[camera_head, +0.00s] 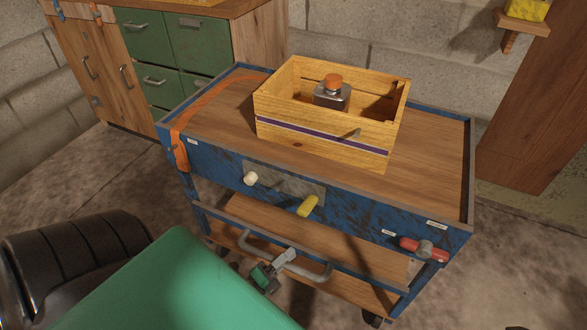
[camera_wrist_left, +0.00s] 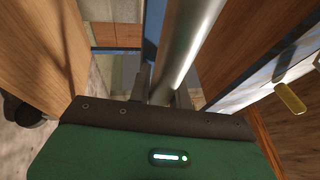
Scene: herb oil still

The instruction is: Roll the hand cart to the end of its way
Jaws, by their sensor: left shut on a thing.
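The hand cart (camera_head: 437,150) is blue with a wooden top and lower shelves, and stands in the middle of the head view. Its grey push handle (camera_head: 315,271) sticks out from the near side. My left gripper (camera_head: 282,262), on a green arm, is shut on this handle near its middle. In the left wrist view the grey bar (camera_wrist_left: 190,50) runs between the fingers (camera_wrist_left: 158,88). The cart's wheels are mostly hidden; one dark wheel (camera_head: 372,318) shows at the lower right. My right gripper is out of view.
A wooden crate (camera_head: 325,136) holding an orange-capped bottle (camera_head: 333,90) sits on the cart. An orange strap (camera_head: 181,150) hangs over its left edge. Green drawers (camera_head: 203,42) stand behind left. A wooden post (camera_head: 535,105) stands at right. Bare floor (camera_head: 500,270) shows at lower right.

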